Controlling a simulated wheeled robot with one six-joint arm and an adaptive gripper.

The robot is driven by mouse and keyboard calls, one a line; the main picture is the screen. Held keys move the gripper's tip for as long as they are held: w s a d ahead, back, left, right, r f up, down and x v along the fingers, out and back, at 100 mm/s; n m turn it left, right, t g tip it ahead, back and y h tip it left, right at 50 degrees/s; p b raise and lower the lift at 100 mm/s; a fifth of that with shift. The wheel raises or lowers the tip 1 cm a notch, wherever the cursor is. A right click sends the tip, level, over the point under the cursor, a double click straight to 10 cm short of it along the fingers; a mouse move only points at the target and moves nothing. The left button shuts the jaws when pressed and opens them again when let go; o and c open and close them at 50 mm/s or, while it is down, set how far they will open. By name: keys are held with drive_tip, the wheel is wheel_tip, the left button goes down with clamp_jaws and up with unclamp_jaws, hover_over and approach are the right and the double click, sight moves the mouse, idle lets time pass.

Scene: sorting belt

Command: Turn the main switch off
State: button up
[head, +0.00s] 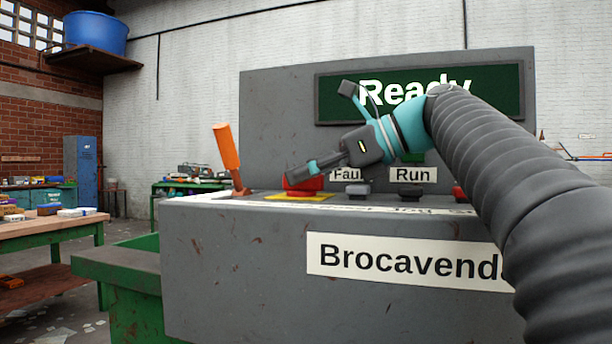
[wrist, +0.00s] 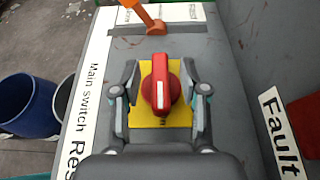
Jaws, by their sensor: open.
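The main switch is a red rotary knob (wrist: 160,85) on a yellow plate (wrist: 180,117), beside the printed words "Main switch" in the wrist view. Its raised grip with a white line runs along the picture's vertical. My gripper (wrist: 161,72) is open, with one finger on each side of the knob and a visible gap to it on both sides. In the head view the red knob (head: 304,184) sits on the console top, partly covered by my gripper (head: 300,176).
An orange lever (head: 227,150) stands left of the switch. A green display (head: 500,95) reads "Ready" behind. The grey console (head: 230,260) carries them.

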clamp_jaws()
drive_tip(key=n+g+p, duration=0.1)
drive_tip(key=p, duration=0.2)
drive_tip(key=shift+w+r+p, duration=0.1)
drive_tip(key=shift+r+p, duration=0.2)
drive_tip(key=shift+r, duration=0.05)
drive_tip(key=shift+f+n+g+y+p, duration=0.1)
drive_tip(key=shift+n+g+y+p, duration=0.2)
drive_tip(key=shift+n+g+p, duration=0.5)
drive_tip(key=shift+f+g+p, duration=0.2)
drive_tip(key=shift+g+p, duration=0.15)
drive_tip(key=shift+g, duration=0.05)
unclamp_jaws()
drive_tip(key=shift+f+b, duration=0.15)
drive_tip(key=shift+b, duration=0.25)
